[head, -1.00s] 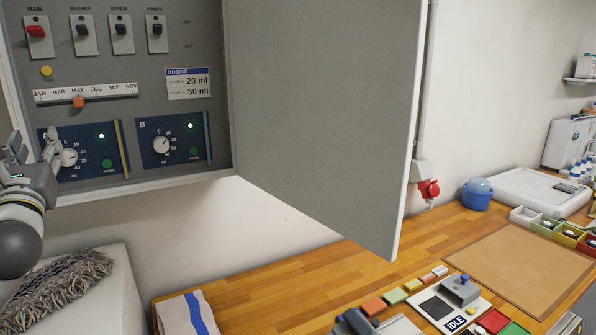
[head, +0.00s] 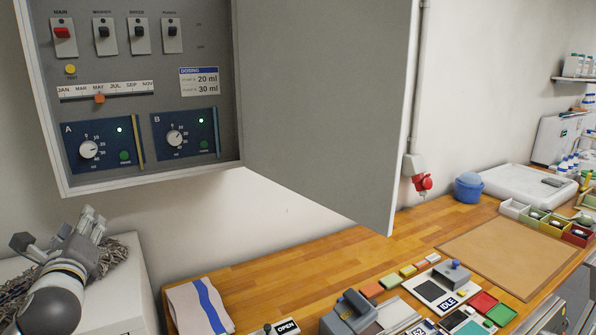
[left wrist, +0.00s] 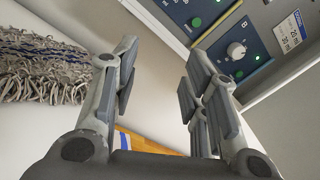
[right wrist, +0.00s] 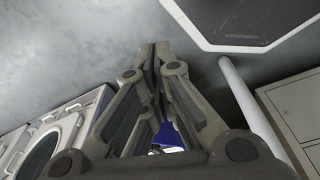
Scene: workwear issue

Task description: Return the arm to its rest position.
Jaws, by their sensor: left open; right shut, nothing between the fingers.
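My left gripper (head: 82,228) is low at the left in the head view, in front of the mop head and below the wall cabinet. Its fingers stand apart with nothing between them in the left wrist view (left wrist: 160,75). The open control cabinet (head: 150,184) hangs on the wall above it, with dosing dials A (head: 88,149) and B (head: 174,138). My right gripper (right wrist: 152,50) shows only in the right wrist view. Its fingertips are together and hold nothing.
The cabinet door (head: 320,110) stands open over the wooden worktop (head: 270,282). A grey mop head (head: 122,262) lies on a white unit (head: 130,305) by my left gripper. A striped cloth (head: 190,305), trays and small boxes are on the worktop.

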